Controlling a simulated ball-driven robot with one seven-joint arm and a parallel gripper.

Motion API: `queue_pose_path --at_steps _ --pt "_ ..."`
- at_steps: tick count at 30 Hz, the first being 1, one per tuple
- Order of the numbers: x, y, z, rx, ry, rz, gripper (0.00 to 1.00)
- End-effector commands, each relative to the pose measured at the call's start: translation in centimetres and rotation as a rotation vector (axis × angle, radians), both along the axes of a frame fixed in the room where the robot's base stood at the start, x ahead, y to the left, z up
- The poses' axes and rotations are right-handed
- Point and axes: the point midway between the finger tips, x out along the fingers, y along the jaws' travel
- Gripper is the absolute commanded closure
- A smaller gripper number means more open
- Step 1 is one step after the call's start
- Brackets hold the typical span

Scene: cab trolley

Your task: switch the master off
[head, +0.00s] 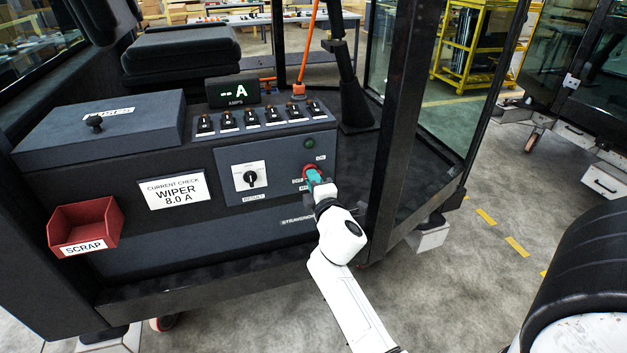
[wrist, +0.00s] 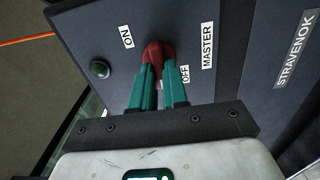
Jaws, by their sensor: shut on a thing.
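The master switch has a red handle (head: 309,168) on the right of the dark console's front panel. It also shows in the wrist view (wrist: 156,50), between the ON label (wrist: 127,36) and the OFF label (wrist: 185,74), with the MASTER label (wrist: 207,45) beside them. My gripper (head: 314,178) has teal fingers, and in the wrist view they (wrist: 159,78) are closed around the red handle. The fingers hide part of the handle, so I cannot tell exactly which mark it points to.
A green round lamp (head: 310,143) sits above the switch. A black rotary knob (head: 250,176) is to its left. The ammeter display (head: 233,92) reads "-- A". A row of black switches (head: 251,118) lines the console top. A dark cab post (head: 396,130) stands close right of my arm.

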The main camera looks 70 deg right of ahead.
Motion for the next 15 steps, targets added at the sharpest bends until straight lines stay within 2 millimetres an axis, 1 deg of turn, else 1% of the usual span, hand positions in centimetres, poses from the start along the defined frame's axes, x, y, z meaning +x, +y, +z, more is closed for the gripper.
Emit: queue_pose_path --at_steps 15 --pt "0.09 0.12 -0.17 -0.024 0.032 0.003 1.00"
